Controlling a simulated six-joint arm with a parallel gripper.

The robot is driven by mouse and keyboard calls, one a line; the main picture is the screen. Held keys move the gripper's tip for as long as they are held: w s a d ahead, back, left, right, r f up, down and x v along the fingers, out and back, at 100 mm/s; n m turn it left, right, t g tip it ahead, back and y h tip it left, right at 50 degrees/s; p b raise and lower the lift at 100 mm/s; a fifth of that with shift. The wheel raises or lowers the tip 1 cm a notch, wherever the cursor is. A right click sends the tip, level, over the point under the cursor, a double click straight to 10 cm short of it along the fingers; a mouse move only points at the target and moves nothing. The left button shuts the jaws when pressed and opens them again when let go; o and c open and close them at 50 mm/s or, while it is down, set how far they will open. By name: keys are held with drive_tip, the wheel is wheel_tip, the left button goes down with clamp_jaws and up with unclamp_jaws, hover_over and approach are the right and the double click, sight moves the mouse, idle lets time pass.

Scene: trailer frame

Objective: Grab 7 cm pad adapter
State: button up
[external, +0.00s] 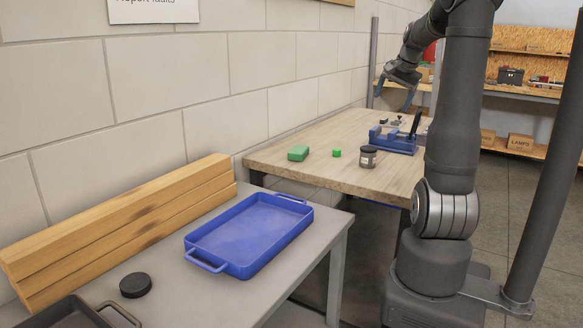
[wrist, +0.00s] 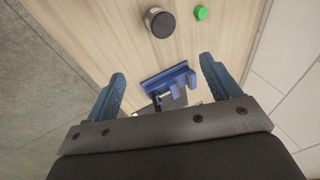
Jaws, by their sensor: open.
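My gripper (external: 394,102) is open and empty above the far end of the wooden bench. Its two blue fingers spread wide in the wrist view (wrist: 162,72). Below and between them is a blue stand (external: 393,141), also in the wrist view (wrist: 168,77), with dark parts at it partly hidden by the gripper body. Small dark and grey pieces (external: 396,122) lie behind the stand, too small to identify. A black round puck (external: 135,285) lies on the grey table. I cannot tell which piece is the 7 cm pad adapter.
An empty blue tray (external: 248,235), stacked timber (external: 120,229) and a dark tray (external: 66,314) are on the grey table. A wall borders the bench.

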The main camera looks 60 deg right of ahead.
sight(370, 148)
drive_tip(key=w+d+f+n, duration=0.1)
drive_tip(key=w+f+n, duration=0.1)
drive_tip(key=f, duration=0.4)
drive_tip(key=w+d+f+n+g+h, duration=0.1)
drive_tip(key=w+f+n, duration=0.1)
drive_tip(key=f, duration=0.4)
drive_tip(key=w+d+f+n, duration=0.1)
drive_tip(key=w+f+n, duration=0.2)
drive_tip(key=f, duration=0.3)
drive_tip(key=shift+w+d+h, duration=0.1)
drive_tip(key=shift+d+h, duration=0.25)
drive_tip(key=shift+h, duration=0.05)
drive_tip(key=shift+x, duration=3.15)
drive_tip(key=c, duration=1.5)
